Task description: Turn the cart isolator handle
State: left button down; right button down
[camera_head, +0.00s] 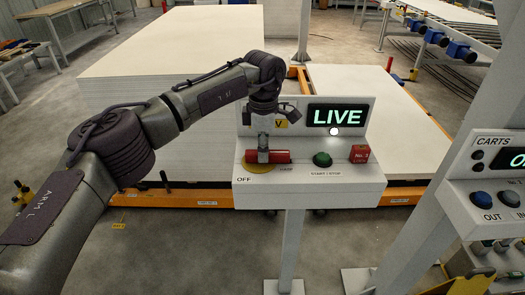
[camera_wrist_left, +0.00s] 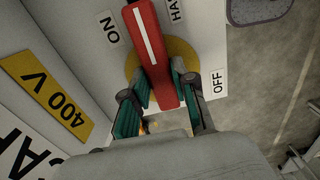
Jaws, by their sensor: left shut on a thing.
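The isolator handle (camera_head: 280,156) is a red bar on a yellow disc (camera_head: 254,167), on the sloped top of a grey pedestal panel (camera_head: 310,190). In the head view it lies left to right. In the left wrist view the handle (camera_wrist_left: 150,35) shows a white stripe, with an ON label (camera_wrist_left: 109,28) to its left and an OFF label (camera_wrist_left: 218,82) to its right. My left gripper (camera_head: 263,150) is above the handle's left part. In the left wrist view its fingers (camera_wrist_left: 164,92) are shut on the handle, one on each side. My right gripper is not in view.
A lit LIVE display (camera_head: 337,116), green button (camera_head: 322,159) and red No. 1 block (camera_head: 360,153) are beside the handle. A CARTS panel (camera_head: 485,190) on a post stands at right. Stacked white boards (camera_head: 160,60) and an orange-framed cart (camera_head: 405,193) are behind.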

pick_arm(q)
jog(key=shift+w+r+n, duration=0.1)
jog(key=shift+r+n, duration=0.05)
jog(key=shift+n, duration=0.15)
jog(key=c, duration=0.9)
grip_release()
notch_tip(320, 180, up, 12)
jog(key=shift+f, duration=0.1)
